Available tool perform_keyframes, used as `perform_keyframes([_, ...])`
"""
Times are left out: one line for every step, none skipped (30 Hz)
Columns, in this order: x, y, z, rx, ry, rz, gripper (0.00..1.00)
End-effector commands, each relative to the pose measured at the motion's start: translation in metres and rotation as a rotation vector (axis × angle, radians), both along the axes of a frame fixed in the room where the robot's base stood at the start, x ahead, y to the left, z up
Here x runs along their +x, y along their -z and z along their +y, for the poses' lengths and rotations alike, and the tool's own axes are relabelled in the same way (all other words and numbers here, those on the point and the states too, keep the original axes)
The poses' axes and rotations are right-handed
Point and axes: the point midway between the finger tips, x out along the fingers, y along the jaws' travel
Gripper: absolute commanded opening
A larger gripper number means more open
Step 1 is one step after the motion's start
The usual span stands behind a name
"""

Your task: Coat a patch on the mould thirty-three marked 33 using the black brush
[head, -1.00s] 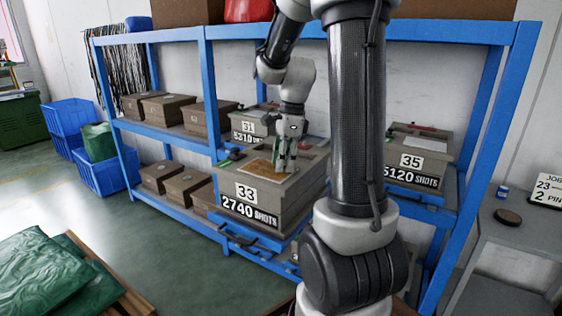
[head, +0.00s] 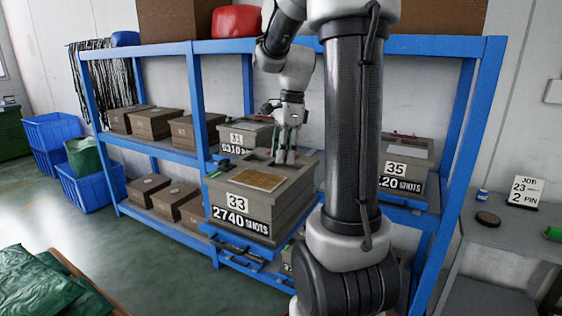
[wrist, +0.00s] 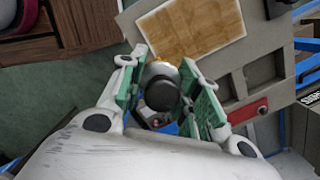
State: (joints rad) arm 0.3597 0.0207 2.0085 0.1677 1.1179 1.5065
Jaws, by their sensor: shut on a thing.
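The mould marked 33 (head: 290,192) is a grey-brown block with "2740 SHOTS" on its front. A tan, wood-coloured rectangular patch (head: 252,180) lies on its top; the patch also shows in the wrist view (wrist: 185,28). My gripper (head: 285,158) points down over the back right of the mould's top, beyond the patch. In the wrist view its green-padded fingers (wrist: 165,95) are closed on the black brush (wrist: 160,94), seen nearly end-on as a dark round handle. The brush's tip is mostly hidden, so I cannot tell whether it touches the mould.
Mould 31 (head: 245,133) stands behind, and mould 35 (head: 405,165) stands to the right past my arm. A blue rack (head: 197,100) frames them, its posts close by. A grey side table (head: 500,232) holds a dark round disc (head: 488,218) and a job sign (head: 526,191).

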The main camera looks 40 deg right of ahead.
Motion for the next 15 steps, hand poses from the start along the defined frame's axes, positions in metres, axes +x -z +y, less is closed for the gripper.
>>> perform_keyframes([0.0,-0.005,-0.001,-0.001,-0.001,-0.002,0.01])
perform_keyframes([-0.001,-0.007,-0.002,-0.001,-0.002,-0.002,0.01])
perform_keyframes([-0.001,-0.011,-0.002,-0.001,-0.003,-0.001,0.01])
perform_keyframes([-0.001,-0.013,-0.003,-0.001,-0.003,-0.002,0.01])
perform_keyframes([-0.002,-0.015,-0.003,-0.001,-0.004,-0.002,0.01])
perform_keyframes([-0.002,-0.016,-0.004,-0.001,-0.004,-0.001,0.01])
perform_keyframes([-0.002,-0.017,-0.004,-0.001,-0.004,-0.001,0.01])
perform_keyframes([-0.002,-0.018,-0.004,0.0,-0.004,-0.001,0.01])
perform_keyframes([-0.003,-0.018,-0.004,0.0,-0.004,0.0,0.01])
perform_keyframes([-0.003,-0.019,-0.004,0.0,-0.005,0.0,0.01])
perform_keyframes([-0.003,-0.019,-0.004,0.0,-0.004,0.0,0.01])
perform_keyframes([-0.003,-0.018,-0.004,0.0,-0.004,0.0,0.01])
perform_keyframes([-0.003,-0.018,-0.004,0.0,-0.004,0.0,0.01])
perform_keyframes([-0.003,-0.018,-0.004,0.0,-0.004,0.0,0.01])
perform_keyframes([-0.003,-0.018,-0.004,0.0,-0.004,0.0,0.01])
